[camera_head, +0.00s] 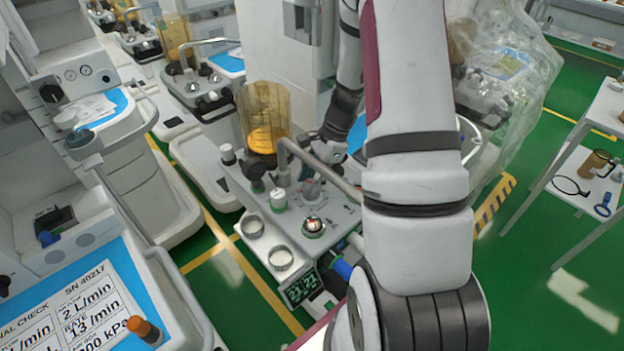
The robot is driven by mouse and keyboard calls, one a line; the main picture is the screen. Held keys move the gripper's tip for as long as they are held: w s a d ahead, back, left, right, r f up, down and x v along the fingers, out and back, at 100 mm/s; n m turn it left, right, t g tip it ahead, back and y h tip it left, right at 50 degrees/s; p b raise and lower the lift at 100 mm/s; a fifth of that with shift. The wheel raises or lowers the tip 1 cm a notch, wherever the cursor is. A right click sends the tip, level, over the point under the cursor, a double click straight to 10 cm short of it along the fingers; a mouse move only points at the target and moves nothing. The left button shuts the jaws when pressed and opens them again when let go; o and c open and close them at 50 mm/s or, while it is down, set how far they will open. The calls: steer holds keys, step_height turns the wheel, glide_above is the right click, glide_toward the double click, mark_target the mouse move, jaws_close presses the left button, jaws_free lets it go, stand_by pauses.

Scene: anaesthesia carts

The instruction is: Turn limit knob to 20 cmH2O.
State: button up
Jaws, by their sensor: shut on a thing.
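The anaesthesia machine's grey top panel (341,215) stands in the middle of the camera_head view. It carries several knobs and ports. A small grey and reddish knob (311,188), which looks like the limit knob, sits just behind the bent metal tube. My gripper (317,163) comes down from behind and appears shut on this knob. The tube and the small size hide the fingertips and the contact. The knob's scale and pointer cannot be read. A white-topped knob (278,200) and a round silver and red fitting (313,226) stand nearer on the panel.
The bent metal tube (322,172) crosses close to my gripper. An amber canister (264,118) stands left of it. A green-digit display (301,289) is at the front. Other carts stand at left, a plastic-covered one (503,75) and a white table (582,165) at right.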

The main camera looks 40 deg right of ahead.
steer(key=shift+w+n+g+b, duration=0.15)
steer(key=shift+n+g, duration=0.4)
steer(key=shift+n, duration=0.9)
steer(key=shift+s+n+g+b, duration=0.15)
steer(key=shift+n+g, duration=0.4)
steer(key=shift+n, duration=0.9)
steer(key=o, duration=1.2)
steer(key=shift+c, duration=0.2)
steer(key=shift+w, duration=0.1)
steer(key=v, duration=0.7)
steer(key=shift+r, duration=0.25)
steer(key=shift+d, duration=0.1)
